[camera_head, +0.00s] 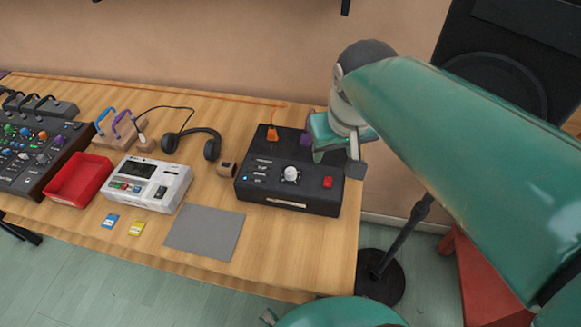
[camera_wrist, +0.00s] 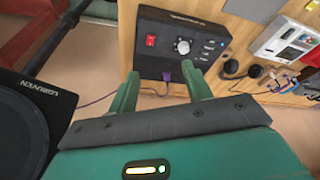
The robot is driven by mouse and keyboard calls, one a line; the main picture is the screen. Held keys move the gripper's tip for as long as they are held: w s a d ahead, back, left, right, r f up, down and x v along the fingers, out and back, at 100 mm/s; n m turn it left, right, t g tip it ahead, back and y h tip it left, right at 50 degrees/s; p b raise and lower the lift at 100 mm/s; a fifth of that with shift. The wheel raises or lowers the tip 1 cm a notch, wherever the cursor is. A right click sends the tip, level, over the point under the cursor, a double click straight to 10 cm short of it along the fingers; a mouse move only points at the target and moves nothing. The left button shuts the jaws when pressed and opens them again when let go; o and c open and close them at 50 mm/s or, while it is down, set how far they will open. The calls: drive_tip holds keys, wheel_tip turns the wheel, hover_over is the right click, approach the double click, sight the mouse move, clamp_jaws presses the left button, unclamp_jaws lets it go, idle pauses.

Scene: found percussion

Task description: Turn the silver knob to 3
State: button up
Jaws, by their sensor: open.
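The silver knob (camera_head: 290,174) stands on top of a black box (camera_head: 262,185) at the right end of the wooden table. In the wrist view the knob (camera_wrist: 182,46) shows on the box's face, beside a red button (camera_wrist: 151,40). The numbers around the knob are too small to read. My gripper (camera_wrist: 160,88) is open and empty, its two green fingers apart. In the head view my gripper (camera_head: 328,150) is above the back right corner of the box, apart from the knob. The arm hides part of that corner.
An orange plug (camera_head: 272,133) and a purple plug (camera_head: 306,139) stand at the box's back edge. A small brown block (camera_head: 226,170), headphones (camera_head: 199,142), a white device (camera_head: 150,185) and a grey mat (camera_head: 204,232) lie to the left. A large black speaker (camera_head: 500,70) stands at right.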

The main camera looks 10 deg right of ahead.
sight(291, 171)
drive_tip(key=w+a+f+n+g, duration=0.1)
drive_tip(key=w+a+f+g, duration=0.1)
drive_tip(key=w+a+f, duration=0.3)
drive_tip(key=w+a+f+n+g, duration=0.1)
drive_tip(key=w+a+n, duration=0.15)
drive_tip(key=w, duration=0.45)
drive_tip(key=shift+m+h, duration=0.3)
drive_tip(key=shift+m, duration=0.15)
drive_tip(key=f, duration=1.3)
drive_tip(key=shift+w+d+f, duration=0.1)
drive_tip(key=shift+d+f, duration=0.05)
drive_tip(key=shift+d, duration=0.2)
drive_tip(key=c, duration=1)
